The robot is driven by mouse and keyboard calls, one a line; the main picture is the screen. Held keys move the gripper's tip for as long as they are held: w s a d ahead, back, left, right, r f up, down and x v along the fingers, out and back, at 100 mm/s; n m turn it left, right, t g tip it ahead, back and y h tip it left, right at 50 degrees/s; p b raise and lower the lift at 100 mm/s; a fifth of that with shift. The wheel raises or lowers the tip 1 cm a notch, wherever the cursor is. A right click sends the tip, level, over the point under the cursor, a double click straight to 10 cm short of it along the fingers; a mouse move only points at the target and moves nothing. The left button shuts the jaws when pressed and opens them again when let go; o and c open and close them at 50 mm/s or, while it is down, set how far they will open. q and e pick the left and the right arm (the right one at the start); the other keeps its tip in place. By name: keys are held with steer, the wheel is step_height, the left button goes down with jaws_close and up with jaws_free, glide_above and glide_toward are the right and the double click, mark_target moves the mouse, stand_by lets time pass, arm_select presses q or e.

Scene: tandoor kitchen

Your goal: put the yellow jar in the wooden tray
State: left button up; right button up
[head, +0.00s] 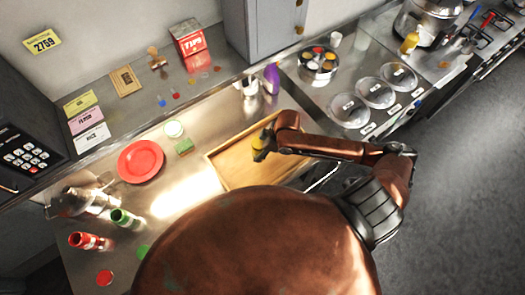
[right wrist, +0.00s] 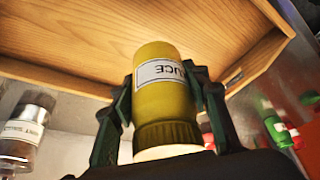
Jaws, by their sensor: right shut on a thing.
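The yellow jar (right wrist: 163,103) with a white label fills the middle of the right wrist view, and my right gripper (right wrist: 165,105) is shut on it, one finger on each side. In the head view the jar (head: 258,152) shows small at my right gripper (head: 264,143), over the wooden tray (head: 226,161). The tray's wooden floor (right wrist: 75,35) shows behind the jar in the wrist view. I cannot tell whether the jar touches the tray floor. No other thing shows in the tray. My left gripper is not in view.
A red plate (head: 141,161), a green sponge (head: 184,147) and a white-lidded jar (head: 174,129) lie left of the tray. A purple bottle (head: 271,78) stands behind it. Red (head: 90,242) and green (head: 125,219) bottles are at the front left. Round lids (head: 375,92) lie at the right.

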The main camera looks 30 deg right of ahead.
steer(key=f, duration=0.1)
steer(key=w+d+f, duration=0.1)
steer(key=d+f, duration=0.1)
steer(key=shift+w+d+f, duration=0.1)
steer(key=shift+w, duration=0.3)
step_height(320, 180, down, 2)
steer(key=shift+f+p, duration=0.1)
steer(key=shift+p, duration=0.55)
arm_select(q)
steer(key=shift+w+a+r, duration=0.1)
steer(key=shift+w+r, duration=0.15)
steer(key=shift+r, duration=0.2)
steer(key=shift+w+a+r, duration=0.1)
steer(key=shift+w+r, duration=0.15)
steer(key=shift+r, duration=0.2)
arm_select(e)
steer(key=shift+d+f, duration=0.1)
steer(key=shift+f, duration=0.45)
steer(key=o, duration=1.4)
steer(key=shift+f, duration=0.15)
steer(key=shift+c, duration=0.2)
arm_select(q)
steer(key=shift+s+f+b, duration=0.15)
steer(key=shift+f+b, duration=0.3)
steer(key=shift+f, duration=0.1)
arm_select(e)
steer(key=v, duration=1.2)
